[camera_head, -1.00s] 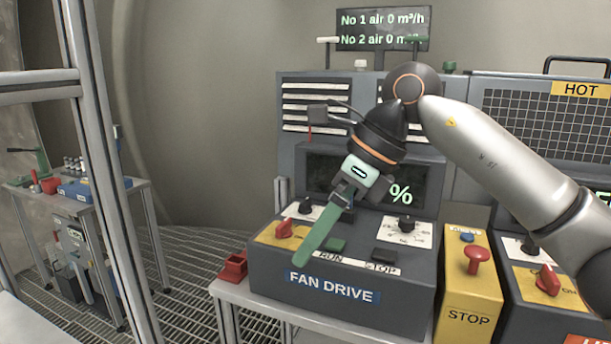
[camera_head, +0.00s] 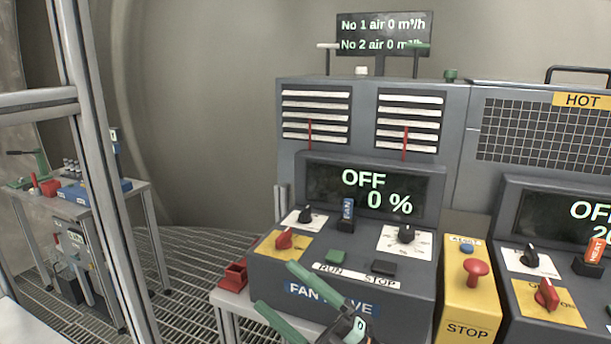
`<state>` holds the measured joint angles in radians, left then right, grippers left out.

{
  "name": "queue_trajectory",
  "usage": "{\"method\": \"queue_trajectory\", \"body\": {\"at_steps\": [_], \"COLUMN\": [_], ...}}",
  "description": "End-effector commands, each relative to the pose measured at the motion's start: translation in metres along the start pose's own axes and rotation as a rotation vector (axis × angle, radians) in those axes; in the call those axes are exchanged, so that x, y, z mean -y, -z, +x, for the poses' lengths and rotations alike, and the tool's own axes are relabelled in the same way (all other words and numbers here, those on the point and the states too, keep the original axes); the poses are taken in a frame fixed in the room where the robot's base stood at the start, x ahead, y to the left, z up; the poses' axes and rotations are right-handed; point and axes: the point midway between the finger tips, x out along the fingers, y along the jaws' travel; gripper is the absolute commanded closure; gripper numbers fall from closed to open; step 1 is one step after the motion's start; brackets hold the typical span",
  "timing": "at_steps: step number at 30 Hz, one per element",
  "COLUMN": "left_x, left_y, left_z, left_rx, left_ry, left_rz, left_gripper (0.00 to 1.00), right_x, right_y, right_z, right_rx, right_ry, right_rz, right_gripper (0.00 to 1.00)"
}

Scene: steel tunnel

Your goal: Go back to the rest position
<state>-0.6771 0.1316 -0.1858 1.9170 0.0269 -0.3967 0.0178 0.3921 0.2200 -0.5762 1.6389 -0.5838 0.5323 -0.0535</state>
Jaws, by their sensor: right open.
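My right gripper (camera_head: 292,294) shows at the bottom middle of the head view. Its two green fingers are spread apart with nothing between them. They are in front of the lower face of the fan drive box (camera_head: 262,272) and cover part of its "FAN DRIVE" label. Whether they touch the box I cannot tell. The box's display (camera_head: 375,190) reads OFF and 0 %. A blue FAN tag (camera_head: 347,213) stands upright below it. My left gripper is out of view.
A yellow stop box (camera_head: 470,305) with a red button stands right of the fan drive. Beyond it is a second control box (camera_head: 530,285) with a red knob. A metal frame post (camera_head: 100,180) rises at the left. A side table (camera_head: 140,186) stands behind it.

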Motion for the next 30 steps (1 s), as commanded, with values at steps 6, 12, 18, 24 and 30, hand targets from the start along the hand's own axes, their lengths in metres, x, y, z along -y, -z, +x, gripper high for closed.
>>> {"method": "queue_trajectory", "body": {"at_steps": [6,12,18,24,30], "left_x": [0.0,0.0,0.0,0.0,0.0], "left_y": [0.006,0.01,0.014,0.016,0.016], "left_z": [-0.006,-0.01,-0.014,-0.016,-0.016], "left_rx": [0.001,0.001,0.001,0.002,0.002], "left_ry": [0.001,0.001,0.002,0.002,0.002], "left_rz": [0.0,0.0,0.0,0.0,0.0], "left_gripper": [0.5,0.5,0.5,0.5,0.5], "right_x": [0.046,0.109,0.173,0.205,0.213], "right_y": [-0.054,-0.067,-0.029,0.018,0.031], "right_z": [-0.095,-0.213,-0.335,-0.405,-0.422], "right_rx": [0.467,0.899,1.307,1.547,1.607], "right_ry": [-0.094,-0.131,-0.132,-0.12,-0.115], "right_rz": [0.36,0.669,0.947,1.106,1.146], "right_gripper": [0.0,0.0,0.0,0.0,0.0]}}
